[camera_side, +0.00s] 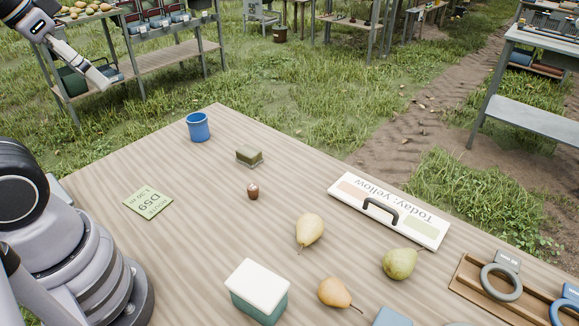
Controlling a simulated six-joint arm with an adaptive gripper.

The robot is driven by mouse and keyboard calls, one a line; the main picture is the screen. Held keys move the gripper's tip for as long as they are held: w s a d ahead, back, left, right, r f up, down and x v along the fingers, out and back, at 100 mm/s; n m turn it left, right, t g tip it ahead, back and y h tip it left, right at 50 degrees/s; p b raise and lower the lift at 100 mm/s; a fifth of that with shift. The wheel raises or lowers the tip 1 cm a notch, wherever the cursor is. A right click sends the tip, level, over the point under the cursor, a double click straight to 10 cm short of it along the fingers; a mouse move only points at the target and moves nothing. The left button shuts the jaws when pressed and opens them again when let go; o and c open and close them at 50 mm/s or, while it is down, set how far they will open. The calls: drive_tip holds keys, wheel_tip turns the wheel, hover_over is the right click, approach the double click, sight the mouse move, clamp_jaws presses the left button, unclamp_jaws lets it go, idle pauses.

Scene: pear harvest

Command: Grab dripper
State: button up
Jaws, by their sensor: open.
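I cannot pick out a dripper with certainty. A small dark brown, pale-topped piece (253,192) stands near the middle of the table. A blue cup (198,127) stands upright near the far left corner. A wooden rack (466,283) at the right edge holds a grey ring-shaped tool (501,282) and a blue ring-shaped tool (566,308), the latter cut off by the frame. My gripper (104,78) is at the upper left, raised and well away from these things. It is open, with nothing seen in it.
The wooden table (150,215) also bears a green card (148,202), a green block (249,155), a handled sign reading "Today: yellow" (420,226), a white-lidded box (258,285) and pears (310,230), (400,263), (336,293). Its left middle is mostly clear.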

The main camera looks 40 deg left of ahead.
drive_tip(key=w+f+n+g+h, duration=0.5)
drive_tip(key=w+f+n+h, duration=0.4)
drive_tip(key=w+f+n, duration=0.45)
drive_tip(key=w+a+f+n+t+h, duration=0.1)
drive_tip(key=w+a+f+n+t, duration=0.15)
drive_tip(key=f, duration=0.35)
drive_tip(key=w+a+f+n+t+h, duration=0.1)
drive_tip(key=w+a+f+n+t, duration=0.15)
drive_tip(key=f, duration=0.35)
drive_tip(key=n+t, duration=0.3)
drive_tip(key=n, duration=0.4)
approach(253, 191)
drive_tip(key=a, duration=0.1)
drive_tip(key=s+a, duration=0.1)
drive_tip(key=a+r, duration=0.1)
drive_tip(key=shift+s+a+y, duration=0.1)
drive_tip(key=shift+s+y, duration=0.15)
drive_tip(key=shift+y, duration=0.05)
drive_tip(key=shift+f+n, duration=0.25)
drive_tip(key=shift+f, duration=0.05)
drive_tip(key=x, duration=1.3)
drive_tip(key=shift+w+f, duration=0.1)
drive_tip(key=shift+w, duration=0.2)
drive_tip(key=shift+c, duration=0.3)
